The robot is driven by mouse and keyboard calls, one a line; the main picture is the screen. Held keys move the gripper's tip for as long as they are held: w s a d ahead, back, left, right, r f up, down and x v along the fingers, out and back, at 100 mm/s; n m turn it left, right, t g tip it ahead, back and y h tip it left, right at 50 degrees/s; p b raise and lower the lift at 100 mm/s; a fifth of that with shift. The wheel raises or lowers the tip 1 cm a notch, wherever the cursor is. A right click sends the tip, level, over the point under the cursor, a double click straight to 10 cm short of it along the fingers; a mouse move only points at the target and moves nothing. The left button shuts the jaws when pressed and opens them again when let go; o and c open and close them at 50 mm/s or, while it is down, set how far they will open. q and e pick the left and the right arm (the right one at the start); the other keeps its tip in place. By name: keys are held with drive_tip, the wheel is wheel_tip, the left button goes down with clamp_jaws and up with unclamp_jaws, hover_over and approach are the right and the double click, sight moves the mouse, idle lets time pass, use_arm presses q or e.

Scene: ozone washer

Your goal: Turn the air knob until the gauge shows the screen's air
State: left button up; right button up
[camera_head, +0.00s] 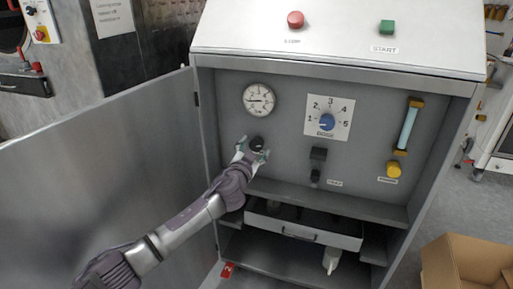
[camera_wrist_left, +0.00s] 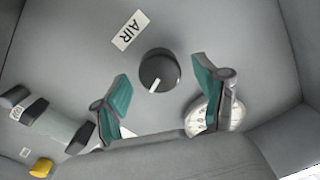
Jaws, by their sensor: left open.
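The air knob (camera_head: 257,144) is black and round, on the grey back panel inside the cabinet. In the left wrist view the knob (camera_wrist_left: 159,68) has a white mark pointing down and slightly left, beside an AIR label (camera_wrist_left: 130,31). My left gripper (camera_head: 252,154) is open in front of the knob, its teal-padded fingers (camera_wrist_left: 160,86) on either side with visible gaps. The round white gauge (camera_head: 259,99) is above the knob; its needle appears to point left, too small to read exactly. A finger partly covers the gauge (camera_wrist_left: 215,116) in the left wrist view. My right gripper is not in view.
The blue ozone dial (camera_head: 327,122), black switches (camera_head: 318,154), a yellow knob (camera_head: 393,169) and a blue tube (camera_head: 407,126) are right of the gripper. A drawer (camera_head: 303,228) stands below. The open door (camera_head: 100,165) borders my arm on the left.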

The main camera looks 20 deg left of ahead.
use_arm(q)
drive_tip(key=shift+w, duration=1.2)
drive_tip(key=shift+c, duration=0.3)
drive_tip(key=c, duration=1.1)
drive_tip(key=shift+m, duration=0.3)
